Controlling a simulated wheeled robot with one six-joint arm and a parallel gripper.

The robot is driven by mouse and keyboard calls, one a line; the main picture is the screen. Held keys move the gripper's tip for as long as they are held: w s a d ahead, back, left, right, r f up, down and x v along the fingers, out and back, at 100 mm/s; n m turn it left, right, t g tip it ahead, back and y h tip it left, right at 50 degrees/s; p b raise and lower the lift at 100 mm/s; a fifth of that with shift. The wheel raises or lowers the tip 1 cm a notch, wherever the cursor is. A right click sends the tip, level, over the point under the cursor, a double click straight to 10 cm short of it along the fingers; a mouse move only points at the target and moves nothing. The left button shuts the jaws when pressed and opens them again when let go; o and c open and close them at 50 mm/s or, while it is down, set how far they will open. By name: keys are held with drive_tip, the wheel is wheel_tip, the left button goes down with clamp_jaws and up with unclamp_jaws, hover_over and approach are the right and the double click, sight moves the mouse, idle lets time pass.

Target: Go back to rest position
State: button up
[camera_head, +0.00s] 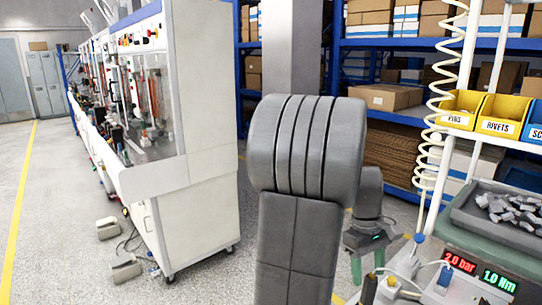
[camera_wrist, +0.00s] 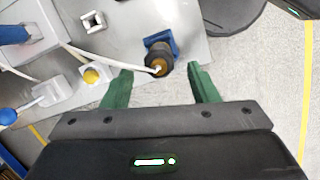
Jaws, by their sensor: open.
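My gripper (camera_wrist: 160,72) shows in the wrist view as two green fingers spread apart, with nothing held between them. Just beyond the fingertips, a black round tool end with an orange-brown centre (camera_wrist: 158,63) sits by a blue holder (camera_wrist: 161,41) on a grey worktop (camera_wrist: 205,15). It lies in line with the gap, and I cannot tell its exact distance from the fingers.
A yellow button on a white box (camera_wrist: 92,76) and a small square metal part (camera_wrist: 93,22) lie left of the fingers. Readouts (camera_head: 480,271) show 2.0 bar and 1.0 Nm. A metal-parts tray (camera_head: 470,222) and bins (camera_head: 499,115) stand right. A white machine (camera_head: 200,100) stands left.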

sight(370, 289)
drive_tip(key=d+v, duration=0.1)
drive_tip(key=v, duration=0.6)
drive_tip(key=x, duration=0.8)
drive_tip(key=a+x, duration=0.1)
drive_tip(key=x, duration=0.3)
drive_tip(key=shift+s+f, duration=0.1)
drive_tip(key=shift+f, duration=0.3)
drive_tip(key=shift+d+r+p, duration=0.1)
drive_tip(key=shift+r+p, duration=0.05)
drive_tip(key=shift+p, duration=0.15)
wheel_tip(370, 289, up, 5)
drive_tip(key=p, duration=0.2)
drive_tip(key=shift+r+p, duration=0.1)
drive_tip(key=shift+p, duration=0.25)
drive_tip(key=shift+s, duration=0.1)
